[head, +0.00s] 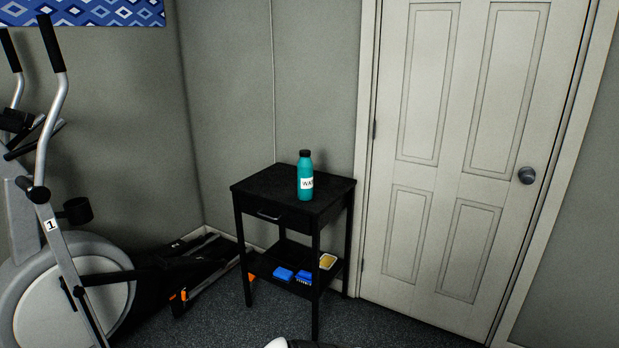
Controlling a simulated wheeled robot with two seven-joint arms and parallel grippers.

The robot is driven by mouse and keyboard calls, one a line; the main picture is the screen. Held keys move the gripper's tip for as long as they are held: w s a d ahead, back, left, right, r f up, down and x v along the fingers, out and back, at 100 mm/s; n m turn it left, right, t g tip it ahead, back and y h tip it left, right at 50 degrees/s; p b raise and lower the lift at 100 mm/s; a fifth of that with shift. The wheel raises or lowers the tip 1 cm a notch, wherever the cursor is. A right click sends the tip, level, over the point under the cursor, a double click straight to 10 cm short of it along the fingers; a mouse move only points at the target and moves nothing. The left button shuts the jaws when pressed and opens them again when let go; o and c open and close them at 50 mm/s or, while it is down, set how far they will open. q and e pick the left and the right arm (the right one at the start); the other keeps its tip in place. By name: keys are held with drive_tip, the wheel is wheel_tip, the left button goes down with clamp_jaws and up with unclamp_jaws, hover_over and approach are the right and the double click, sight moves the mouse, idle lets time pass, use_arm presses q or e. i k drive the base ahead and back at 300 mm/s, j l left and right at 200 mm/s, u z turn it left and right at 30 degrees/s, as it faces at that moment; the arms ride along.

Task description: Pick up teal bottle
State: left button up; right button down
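The teal bottle (305,182) stands upright on the top of a small black side table (262,186), near the middle of the head view. It has a black cap and a white label with dark letters, partly turned away to the right. Nothing touches the bottle except the tabletop. Neither of my grippers shows in the head view.
The table's lower shelf (284,287) holds blue items (284,274) and a yellowish one (327,262). An elliptical machine (50,265) stands at left. A closed white door (455,150) is at right. Dark carpet (400,325) in front of the door is clear.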

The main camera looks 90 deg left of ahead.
sight(304, 166)
drive_tip(key=j+u, duration=0.1)
drive_tip(key=u, duration=2.7)
drive_tip(key=i+j, duration=0.25)
drive_tip(key=i, duration=0.15)
drive_tip(key=i+j, duration=0.25)
drive_tip(key=i, duration=0.2)
drive_tip(key=i+j, duration=0.25)
drive_tip(key=i, duration=0.15)
